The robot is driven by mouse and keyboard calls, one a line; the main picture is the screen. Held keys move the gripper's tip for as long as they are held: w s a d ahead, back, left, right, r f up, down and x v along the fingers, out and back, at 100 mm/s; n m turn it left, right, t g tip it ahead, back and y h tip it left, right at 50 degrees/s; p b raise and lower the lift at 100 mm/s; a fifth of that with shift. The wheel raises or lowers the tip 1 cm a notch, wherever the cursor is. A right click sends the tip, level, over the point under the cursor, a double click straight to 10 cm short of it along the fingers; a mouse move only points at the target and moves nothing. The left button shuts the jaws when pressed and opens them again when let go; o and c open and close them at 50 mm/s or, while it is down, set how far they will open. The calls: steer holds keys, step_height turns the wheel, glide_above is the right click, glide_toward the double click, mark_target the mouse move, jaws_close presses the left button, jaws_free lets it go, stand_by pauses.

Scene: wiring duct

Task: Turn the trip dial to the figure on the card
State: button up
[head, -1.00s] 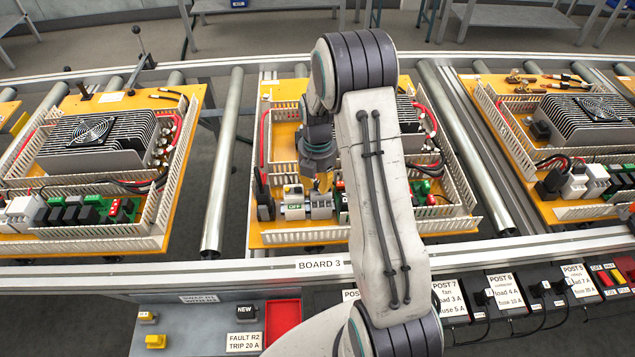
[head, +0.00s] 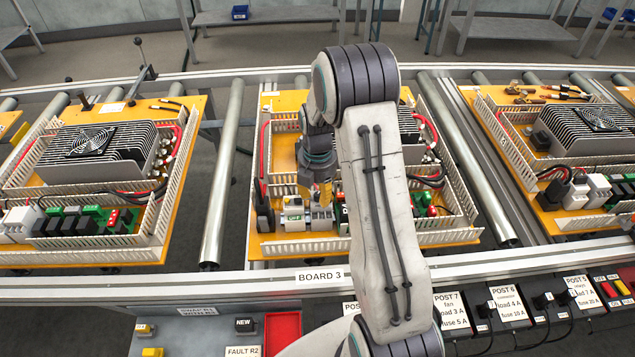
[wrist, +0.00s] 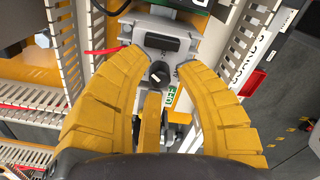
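My gripper (head: 322,195) has yellow fingers and is over the lower middle of board 3. In the wrist view, two fingers (wrist: 158,62) stand apart on either side of a grey device (wrist: 150,28) with a small black dial (wrist: 159,73). A gap shows between each fingertip and the dial. A third yellow finger lies below the dial. A light mark shows on the dial, but I cannot read its figure. In the head view, my gripper and arm hide most of the device.
White slotted ducts (wrist: 245,35) run beside the device in the wrist view. A green label (wrist: 170,95) is close to the right finger. Other boards (head: 100,185) stand left and right on the rollers. A red tray (head: 282,330) is on the front shelf.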

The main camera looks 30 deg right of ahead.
step_height(320, 180, up, 12)
steer(key=shift+f, duration=0.15)
stand_by(0.4)
steer(key=shift+f, duration=0.1)
steer(key=b, duration=0.3)
glide_above(318, 194)
step_height(318, 194, down, 5)
steer(key=shift+r, duration=0.15)
steer(key=shift+f, duration=3.45)
steer(key=shift+c, duration=0.2)
jaws_close()
